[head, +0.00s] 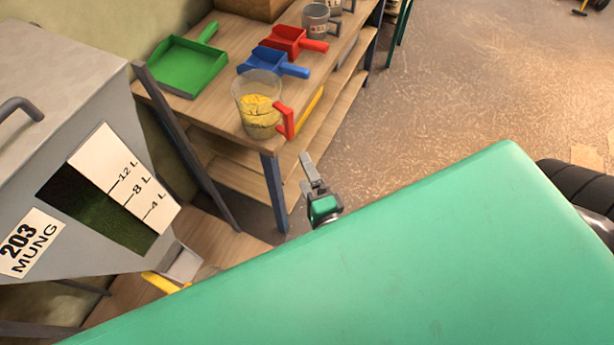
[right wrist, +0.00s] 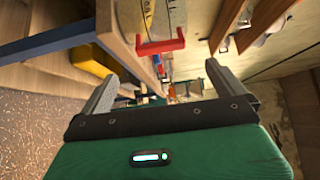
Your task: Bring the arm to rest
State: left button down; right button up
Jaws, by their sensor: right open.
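My right gripper (head: 309,168) is just off the front corner of the wooden shelf bench, beside and a little below the measuring jug. In the right wrist view its two grey fingers (right wrist: 158,78) are spread, with nothing between them. The clear jug (head: 258,103) holds yellow grain and stands upright at the bench corner. Its red handle (head: 285,121) points toward the gripper but is apart from it. The handle (right wrist: 160,46) also shows ahead of the fingers in the right wrist view. My left gripper is not in view.
A grey hopper (head: 60,75) labelled 203 MUNG stands left. The floor (head: 450,95) right of the bench is mostly clear.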

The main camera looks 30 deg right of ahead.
jog(key=shift+f, duration=0.1)
jog(key=s+a+f+n+g+y, duration=0.1)
jog(key=s+f+n+g, duration=0.25)
jog(key=f, duration=0.85)
jog(key=s+a+f+n+g+y, duration=0.15)
jog(key=f+n, duration=0.35)
jog(key=f, duration=0.7)
jog(key=s+a+f+n+g+y, duration=0.1)
jog(key=s+f+n+g+y, duration=0.3)
jog(key=f, duration=0.8)
jog(key=s+d+f+n+g+h, duration=0.2)
jog(key=s+d+f+n+g, duration=0.2)
jog(key=s+f, duration=0.6)
jog(key=s+d+f+n+g+h, duration=0.3)
jog(key=s+d+f, duration=0.6)
jog(key=s, duration=0.3)
jog(key=shift+d+f+n+g, duration=0.2)
jog(key=shift+f+n+g, duration=0.3)
jog(key=shift+n, duration=0.35)
jog(key=shift+c, duration=0.2)
